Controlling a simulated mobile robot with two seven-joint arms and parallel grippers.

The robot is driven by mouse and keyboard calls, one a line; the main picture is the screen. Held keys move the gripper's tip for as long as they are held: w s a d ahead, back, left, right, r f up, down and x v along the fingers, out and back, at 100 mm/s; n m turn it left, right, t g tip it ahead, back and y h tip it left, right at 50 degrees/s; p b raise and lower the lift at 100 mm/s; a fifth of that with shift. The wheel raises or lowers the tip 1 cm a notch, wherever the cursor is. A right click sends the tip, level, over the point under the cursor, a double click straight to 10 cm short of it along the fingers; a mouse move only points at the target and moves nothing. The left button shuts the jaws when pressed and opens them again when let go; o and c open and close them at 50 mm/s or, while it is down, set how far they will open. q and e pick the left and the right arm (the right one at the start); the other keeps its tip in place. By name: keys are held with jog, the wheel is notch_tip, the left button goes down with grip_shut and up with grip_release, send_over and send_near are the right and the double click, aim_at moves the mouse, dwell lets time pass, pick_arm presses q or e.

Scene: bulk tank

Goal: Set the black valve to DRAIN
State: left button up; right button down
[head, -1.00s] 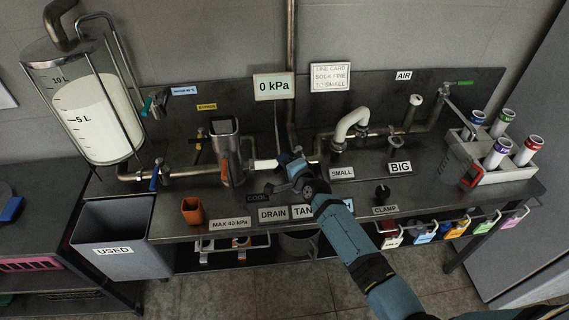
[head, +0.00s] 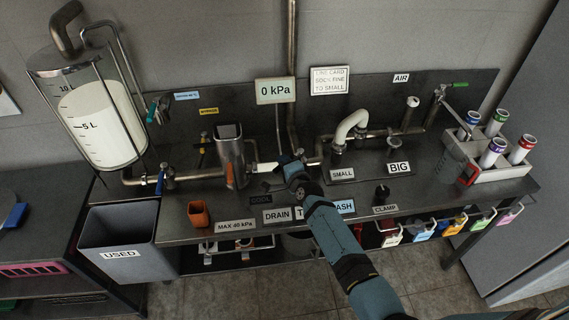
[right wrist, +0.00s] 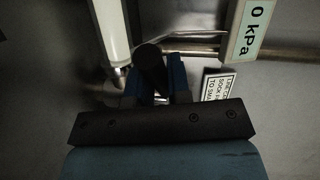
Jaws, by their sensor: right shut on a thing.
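My right gripper (head: 287,160) is low over the middle of the bench, by the steel pipe behind the label row. In the right wrist view its blue fingertips (right wrist: 152,82) are shut on the black valve (right wrist: 150,62), seen as a dark, round-ended handle. In the head view the gripper hides the valve, so I cannot tell its setting. The DRAIN label (head: 277,215) lies in front, left of my forearm. A partly covered label starting with T is beside it, the blue WASH label (head: 344,206) is right of the forearm, and the dark COOL label (head: 261,199) is behind DRAIN. My left gripper is not in view.
The gauge sign (head: 276,90) reads 0 kPa. A milk-filled glass tank (head: 100,122) stands left, above the USED bin (head: 121,253). A steel cylinder (head: 231,158), white curved pipe (head: 350,126) and tube rack (head: 512,174) stand on the bench.

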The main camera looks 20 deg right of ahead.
jog(key=c, duration=1.1)
grip_release()
jog(key=p+v, duration=0.7)
jog(key=v, duration=0.6)
jog(key=shift+s, duration=0.35)
jog(key=shift+r, duration=0.1)
